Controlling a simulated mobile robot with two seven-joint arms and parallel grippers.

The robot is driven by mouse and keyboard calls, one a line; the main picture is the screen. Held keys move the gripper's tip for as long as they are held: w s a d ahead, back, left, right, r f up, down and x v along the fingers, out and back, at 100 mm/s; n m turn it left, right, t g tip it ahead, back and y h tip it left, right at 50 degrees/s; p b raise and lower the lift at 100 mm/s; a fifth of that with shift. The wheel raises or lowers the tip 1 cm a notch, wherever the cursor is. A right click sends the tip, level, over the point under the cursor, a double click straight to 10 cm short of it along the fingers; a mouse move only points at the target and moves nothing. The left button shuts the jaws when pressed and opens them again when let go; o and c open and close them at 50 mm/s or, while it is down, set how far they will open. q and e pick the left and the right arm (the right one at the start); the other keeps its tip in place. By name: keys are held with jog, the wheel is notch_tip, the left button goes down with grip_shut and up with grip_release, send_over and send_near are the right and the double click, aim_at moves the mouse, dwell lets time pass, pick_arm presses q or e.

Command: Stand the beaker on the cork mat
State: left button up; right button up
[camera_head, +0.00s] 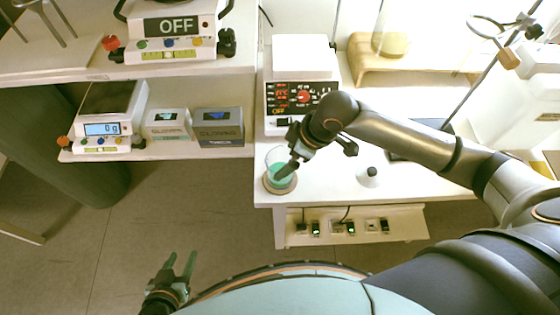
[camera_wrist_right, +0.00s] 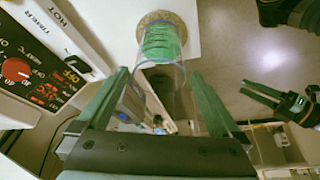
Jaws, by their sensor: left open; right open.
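The clear beaker (camera_head: 273,156) with green contents is at the front left corner of the white bench. It looks upright on the round cork mat (camera_head: 279,187), whose rim shows around its base. In the right wrist view the beaker (camera_wrist_right: 160,44) is just beyond the fingertips, with the cork mat (camera_wrist_right: 168,15) behind its base. My right gripper (camera_head: 289,166) is open at the beaker and partly hides it; its spread fingers (camera_wrist_right: 155,80) hold nothing. Whether a finger touches the glass I cannot tell. My left gripper (camera_head: 180,262) is open and empty over the floor.
A hot plate (camera_head: 300,95) with a control panel stands behind the beaker. A small dark-topped white item (camera_head: 368,176) is right of it, under my right arm. The bench's left and front edges are close to the mat. Shelves with scales (camera_head: 103,128) and boxes are left.

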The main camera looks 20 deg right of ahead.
jog(key=shift+v, duration=2)
